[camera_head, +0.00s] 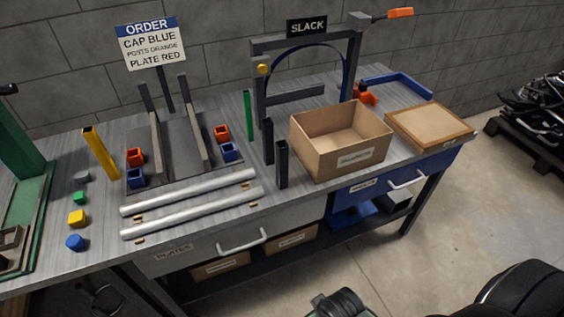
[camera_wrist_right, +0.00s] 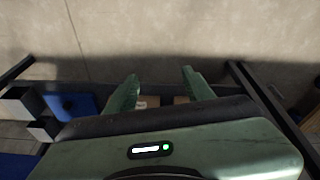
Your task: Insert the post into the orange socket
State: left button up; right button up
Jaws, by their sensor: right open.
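Two orange sockets stand by the grey channel fixture, one at its left (camera_head: 135,156) and one at its right (camera_head: 222,133). Upright candidate posts are a yellow one (camera_head: 100,153), a green one (camera_head: 248,115), and two dark ones, at the back (camera_head: 268,140) and in front (camera_head: 282,163). I cannot tell which is the task's post. None is in a gripper. My right gripper (camera_wrist_right: 158,92) shows in the right wrist view, green fingers apart, nothing between them, pointing at the floor and lower shelf area. My left gripper is not in view.
Blue sockets (camera_head: 136,178) sit beside the orange ones. Two silver rails (camera_head: 188,192) lie in front of the fixture. A cardboard box (camera_head: 340,160) and shallow tray (camera_head: 430,125) take the right side. A dark SLACK frame (camera_head: 355,62) rises behind. The order sign reads posts orange.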

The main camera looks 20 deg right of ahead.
jog(key=w+d+r+n+t+h+p, duration=0.1)
jog(key=w+d+r+n+t+h, duration=0.3)
jog(key=w+r, duration=0.45)
jog(key=w+d+r+n+t+h, duration=0.1)
jog(key=w+d+r+n+t, duration=0.35)
jog(key=r, duration=0.75)
jog(key=n+t+y, duration=0.4)
jog(key=n+t, duration=0.3)
jog(key=n, duration=1.7)
send_near(284, 159)
jog(key=w, duration=0.4)
jog(key=shift+w+f+n+g+y+p, duration=0.1)
jog(key=shift+f+n+g+y+p, duration=0.1)
jog(key=shift+n+g+y+p, duration=0.25)
jog(key=w, duration=0.5)
jog(key=w+p, duration=0.1)
jog(key=w, duration=0.1)
jog(key=shift+w+d+r, duration=0.2)
jog(key=shift+d+r, duration=0.05)
jog(key=shift+r, duration=0.1)
grip_shut()
